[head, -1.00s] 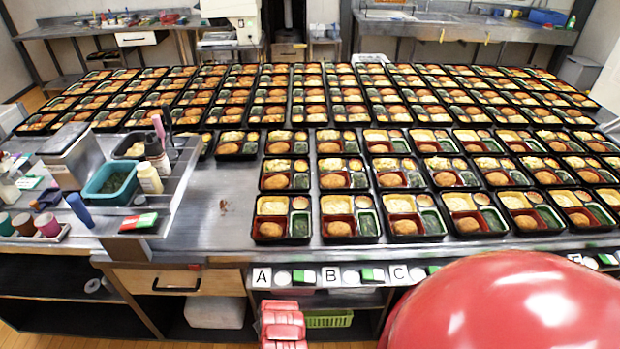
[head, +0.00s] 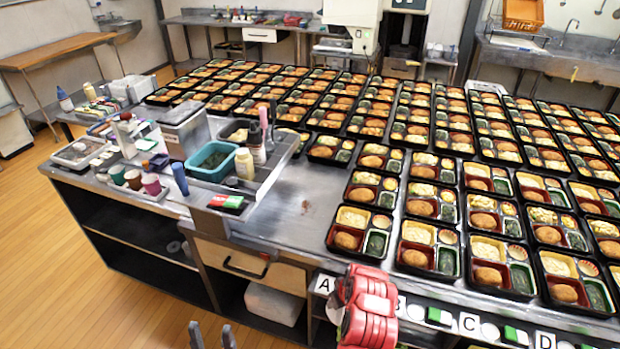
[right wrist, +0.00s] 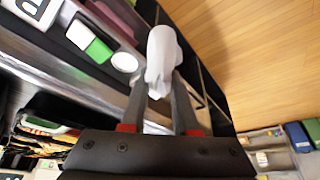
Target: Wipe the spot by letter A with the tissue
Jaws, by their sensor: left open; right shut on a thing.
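A small brownish spot (head: 305,206) marks the bare steel counter, left of the nearest bento trays. The letter A label (head: 324,284) is on the counter's front edge, below and slightly right of the spot. A crumpled white tissue (right wrist: 162,55) is between the fingers of my right gripper (right wrist: 160,88), which is shut on it. In the right wrist view the tissue hangs in front of the counter edge, apart from the spot. My left gripper (head: 212,336) is open and empty at the bottom of the head view, with only its fingertips showing.
Rows of filled bento trays (head: 345,240) cover the counter's middle and right. A raised steel shelf at the left holds a teal bin (head: 212,160), bottles and cups. The counter around the spot is clear. My red arm link partly covers the label row.

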